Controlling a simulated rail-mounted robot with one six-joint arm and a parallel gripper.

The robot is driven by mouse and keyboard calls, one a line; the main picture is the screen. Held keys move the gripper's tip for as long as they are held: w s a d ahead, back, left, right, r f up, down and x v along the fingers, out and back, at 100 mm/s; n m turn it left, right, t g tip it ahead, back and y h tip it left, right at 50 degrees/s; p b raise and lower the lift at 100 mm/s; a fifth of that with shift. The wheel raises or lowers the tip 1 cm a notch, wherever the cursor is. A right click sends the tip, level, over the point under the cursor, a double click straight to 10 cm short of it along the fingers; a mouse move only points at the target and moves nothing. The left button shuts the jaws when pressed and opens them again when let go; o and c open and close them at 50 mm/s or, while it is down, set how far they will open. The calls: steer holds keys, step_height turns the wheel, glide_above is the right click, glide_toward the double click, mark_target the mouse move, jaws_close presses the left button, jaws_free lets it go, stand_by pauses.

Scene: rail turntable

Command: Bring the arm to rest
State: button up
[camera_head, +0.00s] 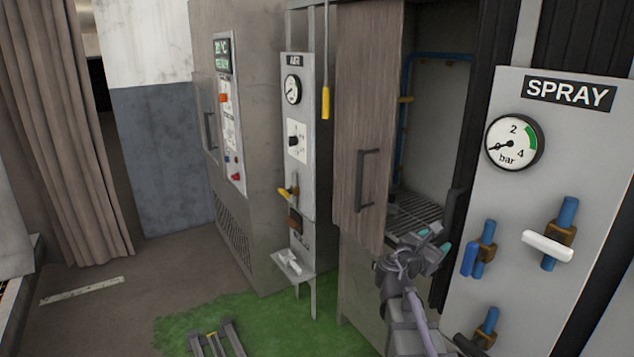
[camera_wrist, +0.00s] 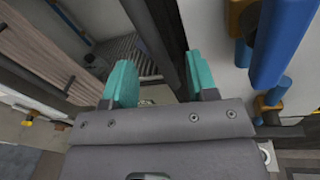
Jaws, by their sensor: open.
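My gripper (camera_head: 437,240) is at the lower right of the head view, in front of the open cabinet and left of the SPRAY panel. Its two teal fingers (camera_wrist: 158,85) are spread apart in the wrist view, with nothing held between them. My arm reaches up to it from the bottom edge of the head view. Past the fingers, the wrist view shows the cabinet's wire rack (camera_wrist: 135,55) and dark door edge.
The SPRAY panel (camera_head: 590,130) with blue-handled valves (camera_head: 485,250) stands close on the right. A wooden sliding door (camera_head: 362,110) with a handle stands left of the opening. The AIR panel (camera_head: 297,215) and a grey cabinet (camera_head: 262,150) are farther left. Green floor (camera_head: 260,310) lies below.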

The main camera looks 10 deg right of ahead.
steer(key=s+a+f+m+g+y, duration=0.35)
steer(key=s+f+m, duration=0.2)
steer(key=m, duration=0.35)
steer(key=s+a+f+m+g+y, duration=0.2)
steer(key=s+f+m+g+y, duration=0.15)
steer(key=f+m, duration=0.35)
steer(key=s+a+f+m+g+y, duration=0.1)
steer(key=s+a+m+y, duration=0.2)
steer(key=a, duration=0.6)
steer(key=s+a+f+m+g+y+p, duration=0.1)
steer(key=s+a+m+y, duration=0.2)
steer(key=a, duration=0.6)
steer(key=shift+s+f+y+p, duration=0.35)
steer(key=shift+s+y, duration=0.35)
steer(key=shift+y, duration=0.4)
steer(key=shift+a, duration=0.1)
